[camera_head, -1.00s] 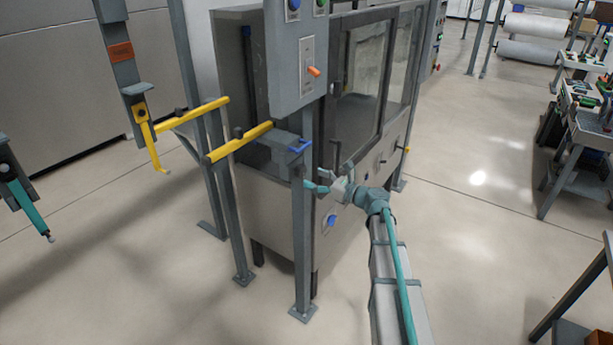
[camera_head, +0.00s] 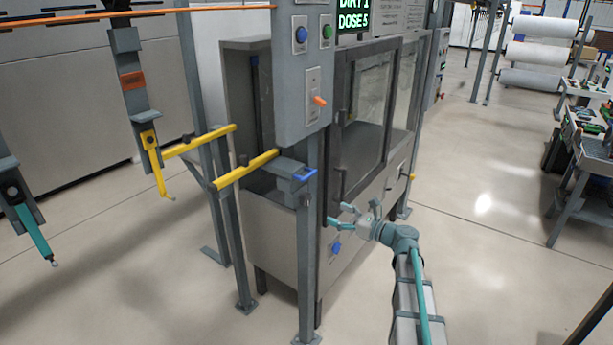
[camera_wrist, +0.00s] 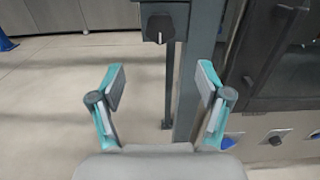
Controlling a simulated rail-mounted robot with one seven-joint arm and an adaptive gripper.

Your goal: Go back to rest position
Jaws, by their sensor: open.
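My gripper (camera_head: 352,216) is open and empty, in front of the grey machine cabinet (camera_head: 270,225), near its lower front with the blue knob. In the wrist view my gripper (camera_wrist: 160,95) shows its two teal-and-grey fingers spread wide with nothing between them. Beyond them stand a grey post (camera_wrist: 196,70) and a black knob on a grey box (camera_wrist: 160,28). The fingers appear apart from both.
A control panel (camera_head: 303,75) has blue and green buttons and an orange lever. Floor (camera_head: 490,270) at right is clear.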

